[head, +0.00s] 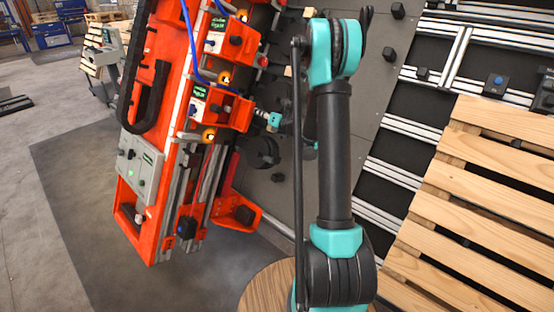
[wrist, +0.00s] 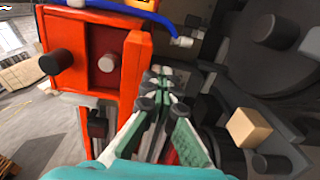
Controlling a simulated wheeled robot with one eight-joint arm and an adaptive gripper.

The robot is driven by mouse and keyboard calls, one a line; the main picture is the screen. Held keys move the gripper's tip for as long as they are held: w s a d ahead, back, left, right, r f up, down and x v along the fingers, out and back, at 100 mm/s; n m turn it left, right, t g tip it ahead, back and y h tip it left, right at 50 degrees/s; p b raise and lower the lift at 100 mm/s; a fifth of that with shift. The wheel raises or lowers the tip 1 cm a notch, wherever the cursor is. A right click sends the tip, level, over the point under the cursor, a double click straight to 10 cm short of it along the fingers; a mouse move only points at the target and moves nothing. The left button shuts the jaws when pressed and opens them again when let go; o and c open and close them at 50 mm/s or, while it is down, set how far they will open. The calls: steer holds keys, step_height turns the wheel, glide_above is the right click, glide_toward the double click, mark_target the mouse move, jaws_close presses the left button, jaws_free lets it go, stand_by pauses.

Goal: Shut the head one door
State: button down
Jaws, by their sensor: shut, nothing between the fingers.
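Two orange head boxes stand on the tilted orange gantry in the head view, an upper one (head: 228,40) and a lower one (head: 217,106). Their labels are too small to read, so I cannot tell which is head one. In the wrist view an orange box (wrist: 84,35) fills the upper left, with a black knob and a smaller grey knob. An orange plate (wrist: 133,70), perhaps its door, stands out at its right side. My gripper (wrist: 160,82) is shut and empty, just right of this plate; contact cannot be told. It also shows right of the lower box (head: 271,119).
A dark panel with black knobs (head: 390,54) stands behind my arm. Wooden pallets (head: 470,200) lean at the right. A blue hose (wrist: 130,12) and a small wooden block (wrist: 248,127) are near the gripper. Floor at the left (head: 60,200) is clear.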

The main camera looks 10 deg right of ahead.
mark_target(250, 114)
steer(key=shift+s+a+r, duration=0.15)
steer(key=shift+a+r, duration=0.1)
steer(key=shift+a, duration=0.3)
steer(key=shift+s+a+r, duration=0.1)
steer(key=shift+a+r, duration=0.2)
steer(key=shift+a, duration=0.25)
steer(key=shift+s+a+r, duration=0.15)
steer(key=shift+a+r, duration=0.1)
steer(key=shift+a, duration=0.3)
steer(key=shift+s+a+r, duration=0.2)
steer(key=shift+s+a, duration=0.1)
steer(key=shift+a, duration=0.4)
steer(key=s+a+r, duration=0.2)
steer(key=s+a, duration=0.1)
steer(key=shift+s+a+r, duration=0.15)
steer(key=shift+s, duration=0.15)
steer(key=shift+w, duration=0.1)
